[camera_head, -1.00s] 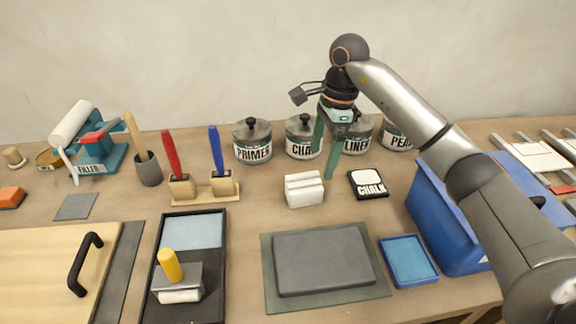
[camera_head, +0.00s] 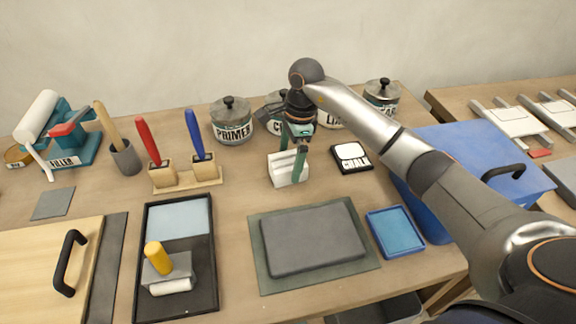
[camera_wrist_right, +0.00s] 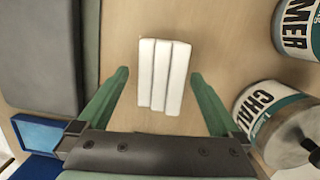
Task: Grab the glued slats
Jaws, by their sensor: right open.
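The glued slats, a small white block of three slats side by side (camera_head: 280,172), stand on the wooden table behind the grey slab. In the right wrist view the glued slats (camera_wrist_right: 162,75) show between the two green fingers, with a gap on each side. My right gripper (camera_head: 292,160) is open and empty, pointing down over the slats, and a finger hides part of them in the head view. Whether the fingertips reach down beside the slats is hard to tell. My left gripper is not in view.
Lidded tins, including PRIMER (camera_head: 232,122), stand behind. A grey slab (camera_head: 312,240) lies in front, and a blue bin (camera_head: 470,160) is at right.

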